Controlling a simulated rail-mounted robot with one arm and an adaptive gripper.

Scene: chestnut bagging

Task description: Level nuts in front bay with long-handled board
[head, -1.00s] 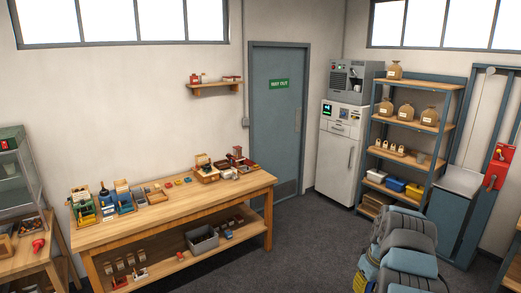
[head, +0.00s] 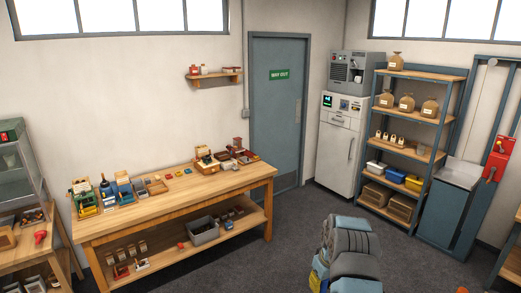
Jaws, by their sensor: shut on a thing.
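My gripper is outside the head view; only part of my arm shows at the bottom, right of centre. I cannot make out the long-handled board. The wooden workbench (head: 175,203) carries several small trays and boxes, among them a compartmented wooden tray (head: 156,187) at its left half. Their contents are too small to tell, so I cannot pick out the nuts or the front bay.
A grey bin (head: 203,231) sits on the bench's lower shelf. A glass case (head: 20,165) stands at the left. A white cabinet (head: 339,150) and a rack (head: 424,118) with sacks (head: 406,103) stand behind. Grey floor (head: 292,225) is clear right of the bench.

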